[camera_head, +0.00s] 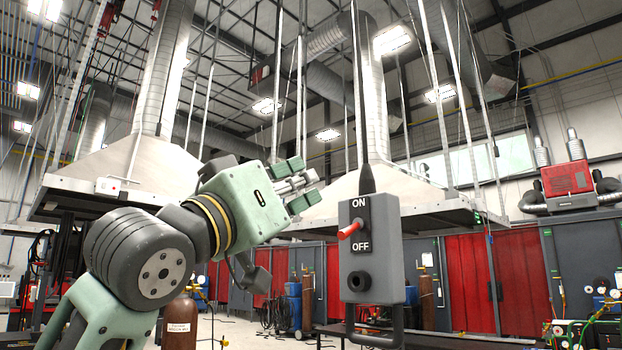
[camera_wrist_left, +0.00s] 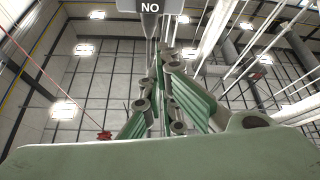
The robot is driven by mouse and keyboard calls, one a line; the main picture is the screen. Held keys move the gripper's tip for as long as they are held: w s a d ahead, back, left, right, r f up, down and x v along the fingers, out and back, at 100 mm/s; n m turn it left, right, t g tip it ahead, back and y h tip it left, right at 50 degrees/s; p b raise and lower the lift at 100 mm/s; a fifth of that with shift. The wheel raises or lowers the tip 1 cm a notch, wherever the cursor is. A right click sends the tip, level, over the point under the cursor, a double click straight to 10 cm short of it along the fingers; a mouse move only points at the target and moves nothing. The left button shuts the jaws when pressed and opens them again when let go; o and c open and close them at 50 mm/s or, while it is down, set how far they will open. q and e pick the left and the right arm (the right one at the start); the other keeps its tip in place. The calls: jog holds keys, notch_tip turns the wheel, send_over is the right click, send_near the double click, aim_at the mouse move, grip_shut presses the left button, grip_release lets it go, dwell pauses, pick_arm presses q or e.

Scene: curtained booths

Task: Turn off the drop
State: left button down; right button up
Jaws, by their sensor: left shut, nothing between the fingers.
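The drop is a grey hanging control box (camera_head: 371,260) right of centre in the head view, on a dark cable from above. Its front has ON and OFF labels and a red lever (camera_head: 351,229) between them. The lever sticks out to the left, its tip slightly lower; I cannot tell its setting for sure. My left gripper (camera_head: 308,188) is shut and empty, left of the box and a little higher than the lever, apart from it in the picture. In the left wrist view the gripper (camera_wrist_left: 168,75) points towards the box (camera_wrist_left: 150,6), whose ON label shows upside down at the top edge. My right gripper is out of view.
A grey handle bar (camera_head: 377,339) hangs under the box. Large pale extraction hoods (camera_head: 345,205) hang behind. Red curtains (camera_head: 470,285) line the booths at the back. A brown gas cylinder (camera_head: 180,322) stands at lower left. The air around the box front looks clear.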

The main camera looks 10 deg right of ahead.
pick_arm(q)
jog(key=s+a+f+b, duration=0.3)
jog(key=f, duration=0.3)
jog(key=shift+a, duration=0.3)
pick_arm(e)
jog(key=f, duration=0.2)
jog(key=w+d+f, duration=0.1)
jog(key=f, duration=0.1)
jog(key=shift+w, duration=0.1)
pick_arm(q)
jog(key=shift+d, duration=0.1)
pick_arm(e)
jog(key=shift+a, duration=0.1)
pick_arm(q)
jog(key=shift+r, duration=0.1)
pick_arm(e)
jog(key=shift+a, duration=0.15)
